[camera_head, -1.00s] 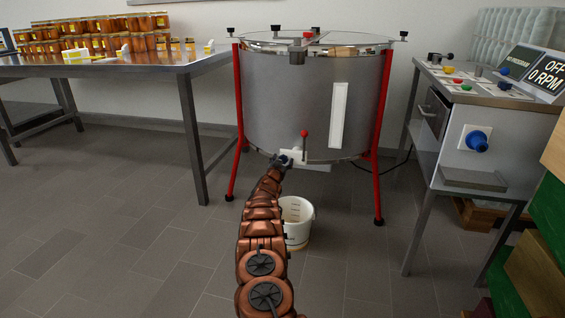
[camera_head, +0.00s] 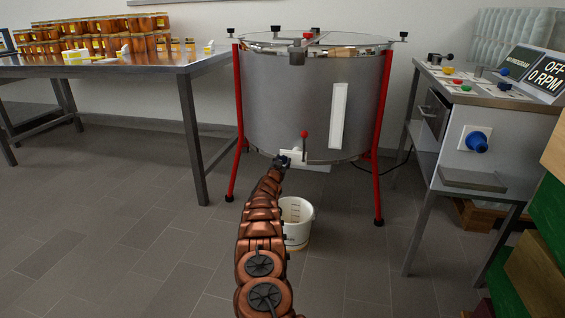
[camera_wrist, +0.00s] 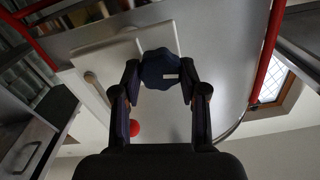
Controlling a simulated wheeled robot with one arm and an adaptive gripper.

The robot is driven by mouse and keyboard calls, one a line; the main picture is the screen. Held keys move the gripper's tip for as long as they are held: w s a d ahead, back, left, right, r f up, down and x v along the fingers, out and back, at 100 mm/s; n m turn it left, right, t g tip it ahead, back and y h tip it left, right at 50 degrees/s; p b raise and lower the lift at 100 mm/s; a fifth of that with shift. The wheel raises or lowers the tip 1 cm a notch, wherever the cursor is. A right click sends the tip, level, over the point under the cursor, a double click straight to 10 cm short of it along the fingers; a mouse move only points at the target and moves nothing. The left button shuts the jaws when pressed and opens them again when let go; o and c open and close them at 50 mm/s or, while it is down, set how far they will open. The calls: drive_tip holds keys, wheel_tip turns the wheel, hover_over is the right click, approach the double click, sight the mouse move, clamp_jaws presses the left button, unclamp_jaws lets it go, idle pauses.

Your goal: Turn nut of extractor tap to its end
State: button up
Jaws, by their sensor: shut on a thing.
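The extractor (camera_head: 310,105) is a large steel drum on red legs in the middle of the head view. Its tap is at the drum's lower front, with a white body (camera_head: 318,164) and a red-knobbed lever (camera_head: 304,135). In the wrist view the dark blue, lobed nut (camera_wrist: 160,68) sits between my gripper's (camera_wrist: 159,82) two fingers, with a small white mark on its face. My gripper is shut on the nut. In the head view my gripper (camera_head: 282,160) reaches the tap from below and covers most of the nut. The red knob (camera_wrist: 134,128) also shows in the wrist view.
A white bucket (camera_head: 297,222) stands on the floor below the tap, close to my arm. A steel table with honey jars (camera_head: 95,38) is on the left. A control bench (camera_head: 470,100) with a blue plug (camera_head: 477,142) is on the right.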

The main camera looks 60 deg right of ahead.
drive_tip(key=m, duration=0.3)
drive_tip(key=shift+p, duration=0.3)
drive_tip(key=shift+f+m+b, duration=0.2)
drive_tip(key=shift+m+b, duration=1.25)
drive_tip(key=shift+m, duration=4.75)
drive_tip(key=o, duration=1.1)
drive_tip(key=shift+s, duration=0.1)
drive_tip(key=shift+o, duration=0.2)
drive_tip(key=shift+a, duration=0.1)
